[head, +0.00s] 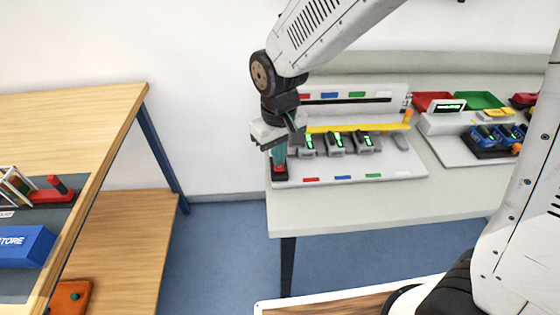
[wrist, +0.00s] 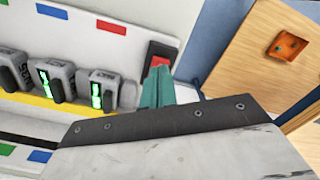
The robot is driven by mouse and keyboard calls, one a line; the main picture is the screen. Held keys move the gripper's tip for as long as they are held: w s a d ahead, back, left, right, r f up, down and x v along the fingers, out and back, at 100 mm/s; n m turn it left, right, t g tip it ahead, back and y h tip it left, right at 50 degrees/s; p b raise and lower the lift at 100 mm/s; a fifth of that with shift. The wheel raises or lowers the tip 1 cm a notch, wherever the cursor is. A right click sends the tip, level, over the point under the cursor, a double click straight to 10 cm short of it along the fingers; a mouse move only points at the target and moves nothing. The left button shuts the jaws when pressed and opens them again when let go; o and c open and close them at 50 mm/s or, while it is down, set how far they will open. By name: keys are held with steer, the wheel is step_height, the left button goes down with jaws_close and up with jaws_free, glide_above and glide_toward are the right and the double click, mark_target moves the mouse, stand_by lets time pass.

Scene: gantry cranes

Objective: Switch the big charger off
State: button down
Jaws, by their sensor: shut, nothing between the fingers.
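A long light-grey charger panel (head: 375,174) lies on the table, with several dark grey units showing green lights (head: 336,143) along a yellow strip. It appears to be the big charger. At its left end is a red switch on a dark base (head: 280,173); in the wrist view the red switch (wrist: 160,53) sits at the panel's end. My gripper (head: 279,157) is shut and empty, its teal fingers pointing down right over the switch. The wrist view shows the fingertips (wrist: 158,74) close beside the red face. I cannot tell whether they touch it. The fingers hide part of the switch.
To the right stands a second white station (head: 450,123) with a display and blue-and-black units (head: 490,136). Red (head: 433,101) and green (head: 478,100) bins stand behind it. A wooden workbench (head: 70,120) with a blue box (head: 25,245) is at left; floor (head: 220,250) lies between.

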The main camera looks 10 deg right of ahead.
mark_target(281, 169)
steer(key=shift+r, duration=2.9)
steer(key=shift+s+d+f, duration=0.15)
steer(key=shift+s+d, duration=0.05)
steer(key=shift+s, duration=0.15)
steer(key=s+d+r+m, duration=0.2)
steer(key=s+d+r, duration=0.3)
steer(key=s+d, duration=0.4)
steer(key=s+d+r+m+t, duration=0.1)
steer(key=s+d+r+m, duration=0.2)
steer(key=s+d, duration=0.6)
step_height(281, 169, up, 2)
steer(key=d, duration=0.2)
steer(key=shift+s+d+m, duration=0.3)
steer(key=shift+s+d, duration=0.05)
steer(key=shift+s, duration=0.05)
steer(key=shift+d, duration=0.1)
